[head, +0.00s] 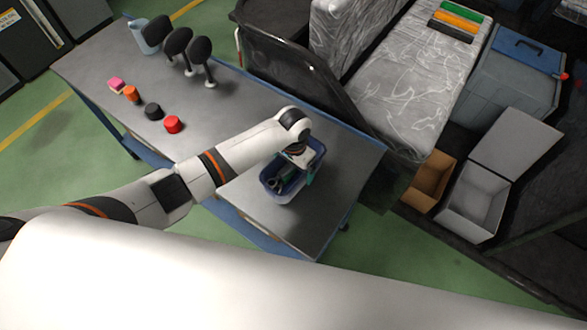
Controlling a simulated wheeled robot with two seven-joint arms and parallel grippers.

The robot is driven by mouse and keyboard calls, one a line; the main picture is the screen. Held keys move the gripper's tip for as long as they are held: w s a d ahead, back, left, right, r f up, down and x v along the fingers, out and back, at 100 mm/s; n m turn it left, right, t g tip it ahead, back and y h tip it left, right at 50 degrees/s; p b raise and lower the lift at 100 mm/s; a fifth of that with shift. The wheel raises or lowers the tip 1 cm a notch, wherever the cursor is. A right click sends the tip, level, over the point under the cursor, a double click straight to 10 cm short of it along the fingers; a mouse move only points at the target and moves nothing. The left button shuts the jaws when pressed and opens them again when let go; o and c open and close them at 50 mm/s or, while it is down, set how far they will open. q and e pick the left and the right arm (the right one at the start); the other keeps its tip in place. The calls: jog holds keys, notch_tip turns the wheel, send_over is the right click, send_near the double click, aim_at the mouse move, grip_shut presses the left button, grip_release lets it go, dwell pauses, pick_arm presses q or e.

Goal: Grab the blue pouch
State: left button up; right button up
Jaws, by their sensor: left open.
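A small dark blue bin (287,199) stands on the grey table toward its near right end, with dark and greenish items inside. I cannot make out a separate blue pouch among them. My left gripper (297,168) points down at the far part of the bin, over or just inside its opening. Its fingers are small and partly hidden by the wrist, and no held thing can be seen. My right gripper is not in view.
The grey table (225,100) also carries black round-headed objects (178,40), a light blue jug (138,36) and several small coloured objects (173,124). A dark cart with a wrapped block (400,70), a grey-blue box (510,80) and open cartons (472,203) stands at right.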

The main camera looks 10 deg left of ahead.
pick_arm(q)
jog(key=shift+f, duration=0.15)
jog(key=shift+c, duration=0.3)
jog(key=c, duration=0.8)
